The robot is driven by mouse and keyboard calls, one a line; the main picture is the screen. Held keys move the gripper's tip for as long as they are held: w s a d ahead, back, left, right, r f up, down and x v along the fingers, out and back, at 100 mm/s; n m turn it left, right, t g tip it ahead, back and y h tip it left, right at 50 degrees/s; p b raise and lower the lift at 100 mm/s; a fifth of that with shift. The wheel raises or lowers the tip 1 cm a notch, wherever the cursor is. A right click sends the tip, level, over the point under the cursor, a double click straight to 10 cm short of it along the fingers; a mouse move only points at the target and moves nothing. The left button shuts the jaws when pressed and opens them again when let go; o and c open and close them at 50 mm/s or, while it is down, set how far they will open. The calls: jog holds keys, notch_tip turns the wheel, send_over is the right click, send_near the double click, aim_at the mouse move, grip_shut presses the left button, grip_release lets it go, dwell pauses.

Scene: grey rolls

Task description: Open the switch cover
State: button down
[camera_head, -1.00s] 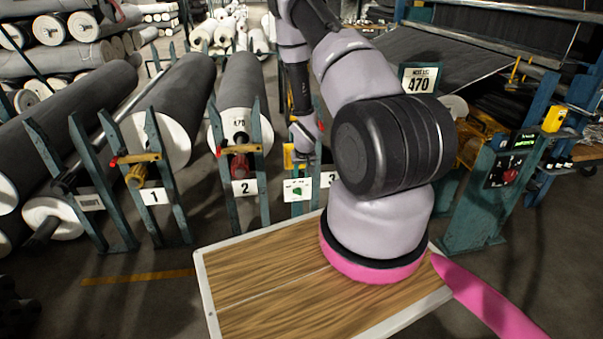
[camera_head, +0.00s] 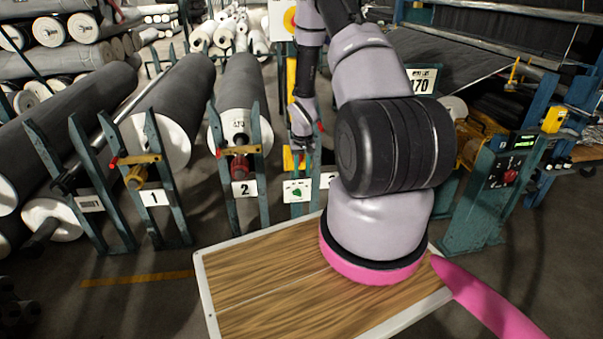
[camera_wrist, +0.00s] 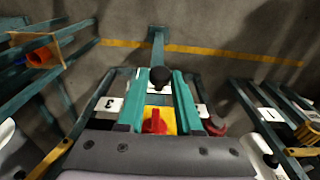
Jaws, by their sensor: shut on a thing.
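My gripper (camera_wrist: 161,80) shows in the wrist view with its two teal fingers apart around a round black knob (camera_wrist: 160,77), closed on it. I take the knob to be the switch cover's handle; the cover's own panel is hard to make out. Between the fingers, nearer my palm, a red switch (camera_wrist: 155,121) shows on a yellow plate. In the head view my gripper (camera_head: 304,150) is small and points down beside a yellow box (camera_head: 290,158), above a white panel with a green mark (camera_head: 297,190). The knob cannot be made out there.
Grey rolls (camera_head: 180,90) on teal stands are at left, with number signs 1 (camera_head: 154,197) and 2 (camera_head: 243,188). A teal control post (camera_head: 485,190) stands at right. A wood-topped surface (camera_head: 270,285) is in front.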

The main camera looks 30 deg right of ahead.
jog(key=shift+s+a+r+g, duration=0.1)
jog(key=shift+s+r+g, duration=0.1)
jog(key=shift+r+g, duration=0.55)
jog(key=shift+s+r, duration=0.15)
jog(key=shift+r, duration=0.6)
notch_tip(320, 180, up, 3)
jog(key=shift+r, duration=0.1)
jog(key=shift+w+r, duration=0.25)
jog(key=shift+r, duration=0.35)
jog(key=shift+w+r, duration=0.25)
jog(key=shift+r, duration=0.35)
jog(key=c, duration=0.6)
grip_release()
jog(key=shift+s+f, duration=0.1)
jog(key=shift+s, duration=0.1)
notch_tip(320, 180, up, 11)
jog(key=shift+w, duration=0.15)
jog(key=shift+f, duration=0.1)
